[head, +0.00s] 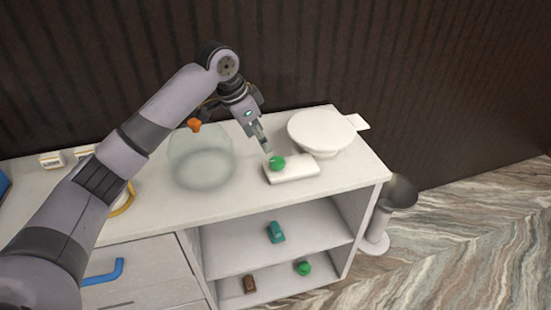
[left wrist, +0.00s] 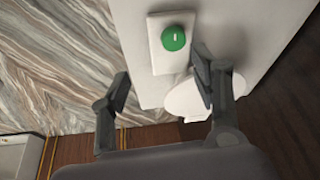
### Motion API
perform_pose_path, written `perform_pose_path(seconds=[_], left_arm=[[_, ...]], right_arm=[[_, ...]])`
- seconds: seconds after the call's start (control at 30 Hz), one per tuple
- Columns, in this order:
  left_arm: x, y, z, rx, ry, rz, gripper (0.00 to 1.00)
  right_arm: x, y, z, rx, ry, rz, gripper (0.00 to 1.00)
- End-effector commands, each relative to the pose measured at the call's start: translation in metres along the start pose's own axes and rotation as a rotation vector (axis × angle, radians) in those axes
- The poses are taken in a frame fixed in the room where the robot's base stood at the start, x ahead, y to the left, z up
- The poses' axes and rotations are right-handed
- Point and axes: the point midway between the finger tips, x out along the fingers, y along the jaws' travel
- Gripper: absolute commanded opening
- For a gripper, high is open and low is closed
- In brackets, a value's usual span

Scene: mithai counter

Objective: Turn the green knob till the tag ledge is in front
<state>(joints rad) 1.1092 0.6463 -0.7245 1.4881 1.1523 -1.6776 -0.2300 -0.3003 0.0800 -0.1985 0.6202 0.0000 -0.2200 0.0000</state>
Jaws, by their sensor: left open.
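The green knob (head: 277,162) sits on a white block (head: 305,171) on the counter; it also shows in the left wrist view (left wrist: 173,38) with a pale mark on top. Behind the block stands a round white turntable-like dish (head: 318,128). A flat white tab, seemingly the tag ledge (head: 357,121), sticks out at its back right. My left gripper (head: 266,148) is above the knob, pointing down. In the left wrist view its fingers (left wrist: 161,72) are spread and empty, with the knob beyond the tips. I cannot tell whether a finger touches it. My right gripper is not in view.
A clear glass bowl (head: 201,165) stands left of the block, with an orange knob (head: 194,125) behind it. Shelves below hold a teal item (head: 276,232), a green item (head: 303,268) and a brown item (head: 250,284). A grey metal bin (head: 399,192) stands beyond the counter's right end.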

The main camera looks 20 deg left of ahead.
Motion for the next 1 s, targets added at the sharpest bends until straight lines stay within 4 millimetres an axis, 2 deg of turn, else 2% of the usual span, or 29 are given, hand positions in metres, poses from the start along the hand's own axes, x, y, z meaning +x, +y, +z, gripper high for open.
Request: perform_pose_path(seconds=[0.03,0.13,0.23,0.33,0.47,1.0], left_arm=[[-0.016,-0.011,-0.003,-0.009,0.007,-0.007,0.57],[-0.032,-0.020,-0.006,-0.018,0.016,-0.006,0.57],[-0.035,-0.023,-0.007,-0.022,0.017,-0.004,0.57],[-0.027,-0.023,-0.007,-0.022,0.016,-0.002,0.57],[-0.005,-0.022,-0.007,-0.022,0.015,-0.001,0.57],[0.108,-0.022,-0.010,-0.022,0.016,-0.003,0.57]], right_arm=[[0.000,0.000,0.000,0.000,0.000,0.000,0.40],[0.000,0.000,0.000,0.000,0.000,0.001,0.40],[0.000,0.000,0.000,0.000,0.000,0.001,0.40],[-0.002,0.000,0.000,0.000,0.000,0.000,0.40],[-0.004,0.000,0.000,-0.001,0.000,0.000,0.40],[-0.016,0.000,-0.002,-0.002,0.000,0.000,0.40]])
